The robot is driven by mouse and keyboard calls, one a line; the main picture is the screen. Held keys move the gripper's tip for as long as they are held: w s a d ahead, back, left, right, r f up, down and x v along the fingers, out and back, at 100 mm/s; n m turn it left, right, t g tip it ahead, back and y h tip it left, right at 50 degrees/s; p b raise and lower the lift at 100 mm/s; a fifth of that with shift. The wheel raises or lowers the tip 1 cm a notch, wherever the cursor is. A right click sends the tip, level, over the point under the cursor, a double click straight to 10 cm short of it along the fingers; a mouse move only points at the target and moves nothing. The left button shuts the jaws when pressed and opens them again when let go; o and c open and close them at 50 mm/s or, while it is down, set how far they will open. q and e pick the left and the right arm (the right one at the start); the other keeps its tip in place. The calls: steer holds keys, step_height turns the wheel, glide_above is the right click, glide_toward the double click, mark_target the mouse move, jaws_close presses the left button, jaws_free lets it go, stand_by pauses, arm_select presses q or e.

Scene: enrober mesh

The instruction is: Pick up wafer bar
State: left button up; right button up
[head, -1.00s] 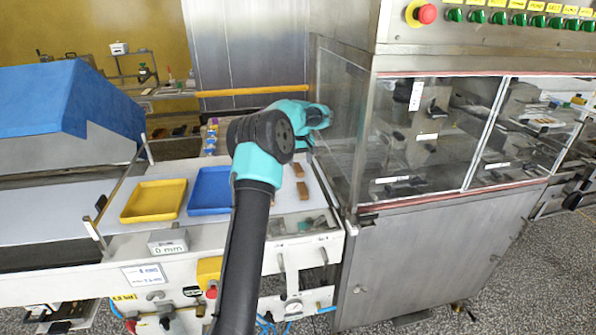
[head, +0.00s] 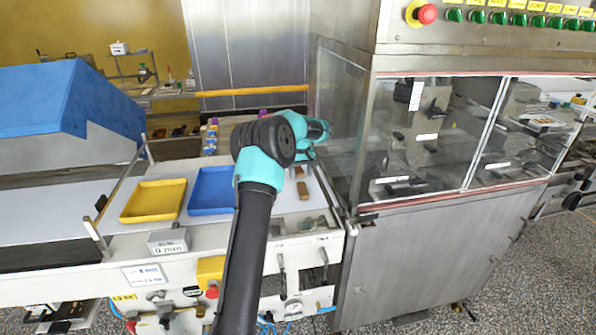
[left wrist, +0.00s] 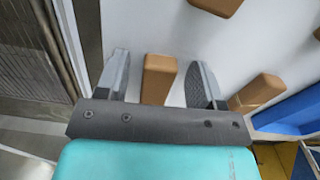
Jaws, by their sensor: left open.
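My left gripper (head: 318,140) is over the far right part of the white conveyor in the head view, close to the glass enclosure. In the left wrist view its two fingers (left wrist: 160,64) are spread apart, with a brown wafer bar (left wrist: 158,78) lying between them, and I cannot tell whether either finger touches it. More wafer bars lie on the white surface: one at the top (left wrist: 218,4), one to the right (left wrist: 258,92), one at the right edge (left wrist: 316,33). The head view shows wafer bars (head: 303,189) in front of the gripper. My right gripper is out of view.
A yellow tray (head: 181,193) and a blue tray (head: 194,207) sit on the conveyor left of my arm. The glass-fronted machine (head: 340,120) closes off the right side. A small labelled block (head: 168,241) stands at the front edge.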

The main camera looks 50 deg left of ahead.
mark_target(301, 172)
arm_select(q)
steer(key=shift+c, duration=0.3)
steer(key=c, duration=0.8)
steer(key=shift+o, duration=0.2)
steer(key=shift+r, duration=0.15)
step_height(301, 172, up, 18)
